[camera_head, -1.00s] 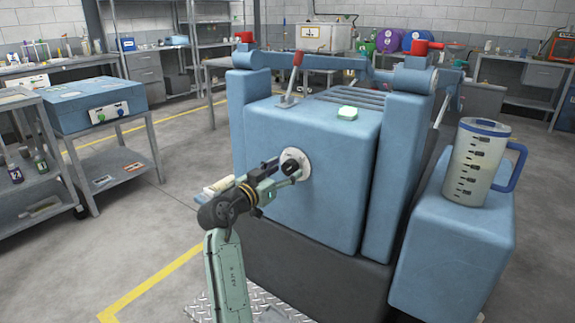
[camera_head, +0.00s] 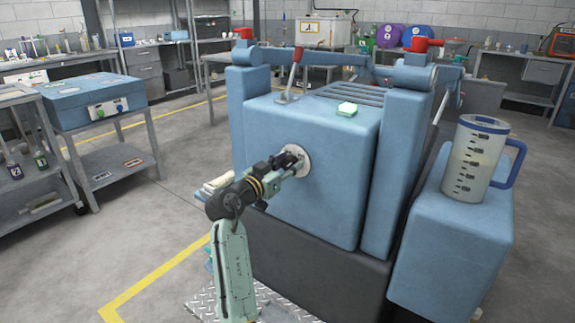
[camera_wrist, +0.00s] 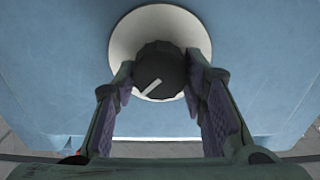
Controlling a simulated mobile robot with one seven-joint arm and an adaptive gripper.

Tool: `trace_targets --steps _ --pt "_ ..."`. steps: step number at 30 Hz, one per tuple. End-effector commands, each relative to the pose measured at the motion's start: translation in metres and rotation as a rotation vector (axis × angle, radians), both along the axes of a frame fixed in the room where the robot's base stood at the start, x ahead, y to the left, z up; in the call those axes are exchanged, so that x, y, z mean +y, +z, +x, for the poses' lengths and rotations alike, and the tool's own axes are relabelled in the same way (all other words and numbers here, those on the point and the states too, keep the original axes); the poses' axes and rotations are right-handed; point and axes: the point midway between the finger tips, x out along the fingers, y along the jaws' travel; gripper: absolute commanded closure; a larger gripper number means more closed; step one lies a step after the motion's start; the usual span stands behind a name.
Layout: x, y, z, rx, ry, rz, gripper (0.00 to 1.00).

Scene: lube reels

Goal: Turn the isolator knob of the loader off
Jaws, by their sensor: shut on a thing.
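The loader (camera_head: 305,180) is the large blue machine in the middle of the head view. Its isolator knob is a dark round knob (camera_wrist: 158,72) with a pale pointer line, on a white round plate (camera_wrist: 190,28) on the loader's front face. The plate also shows in the head view (camera_head: 304,162). In the wrist view the pointer line slants from lower left to upper right. My gripper (camera_wrist: 160,78) is at the knob, with one finger on each side, shut on it. In the head view my gripper hides most of the knob.
A measuring jug (camera_head: 475,165) stands on the blue block at right. A cart with a blue box (camera_head: 95,103) stands at left. The floor between is clear.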

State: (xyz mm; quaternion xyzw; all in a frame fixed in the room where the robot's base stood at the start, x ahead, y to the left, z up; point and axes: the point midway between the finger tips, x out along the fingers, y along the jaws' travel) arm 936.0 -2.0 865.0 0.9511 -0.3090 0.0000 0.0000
Motion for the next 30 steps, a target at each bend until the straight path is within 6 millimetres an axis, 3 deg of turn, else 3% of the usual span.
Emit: trace_targets --steps 7,20,30 --pt "0.0001 -0.0001 -0.0001 0.0 0.0 0.0 0.89" --pt "0.0002 0.0009 0.0003 0.055 0.0 -0.076 0.89" --pt "0.0013 0.0015 0.0011 0.221 0.0 -0.304 0.89"
